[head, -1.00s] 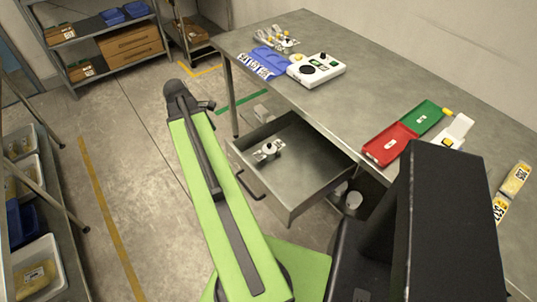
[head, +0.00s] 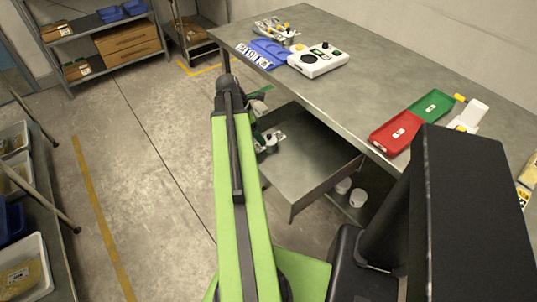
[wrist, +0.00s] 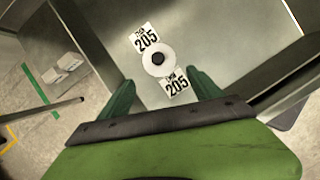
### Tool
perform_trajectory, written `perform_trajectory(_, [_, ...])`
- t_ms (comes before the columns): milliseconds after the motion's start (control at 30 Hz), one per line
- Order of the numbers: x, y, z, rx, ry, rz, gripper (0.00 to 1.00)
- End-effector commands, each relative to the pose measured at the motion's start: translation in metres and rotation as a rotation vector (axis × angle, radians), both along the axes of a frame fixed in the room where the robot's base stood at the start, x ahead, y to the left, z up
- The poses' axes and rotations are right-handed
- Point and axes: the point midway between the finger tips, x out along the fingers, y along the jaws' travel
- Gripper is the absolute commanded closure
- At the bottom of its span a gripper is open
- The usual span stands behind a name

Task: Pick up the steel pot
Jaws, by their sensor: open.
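In the wrist view, a round pale grey piece with a dark knob (wrist: 157,58) lies on the drawer floor. Two white tags marked 205 (wrist: 147,38) lie on either side of it. It may be the steel pot seen from above; I cannot tell for sure. My gripper (wrist: 161,86) has green fingers spread apart and empty, on the near side of this piece and not gripping it. In the head view my gripper (head: 263,133) is over the drawer's left side, partly hidden by my arm. The piece is barely visible there.
The open metal drawer (head: 305,165) has raised walls around the gripper. The table above holds a white control box (head: 318,60), a blue tray (head: 268,52), a red tray (head: 397,132) and a green tray (head: 430,105). Small knobbed items (head: 288,38) stand at its back.

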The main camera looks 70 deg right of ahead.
Motion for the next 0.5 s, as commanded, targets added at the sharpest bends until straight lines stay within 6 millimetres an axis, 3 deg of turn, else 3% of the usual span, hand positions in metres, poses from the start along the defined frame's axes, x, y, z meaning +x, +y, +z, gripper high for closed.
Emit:
perform_trajectory(33, [-0.003,-0.003,-0.020,0.000,0.000,-0.001,0.26])
perform_trajectory(333, [-0.010,-0.006,-0.027,0.000,0.000,0.000,0.26])
perform_trajectory(500, [-0.018,-0.010,-0.054,0.000,0.000,-0.002,0.26])
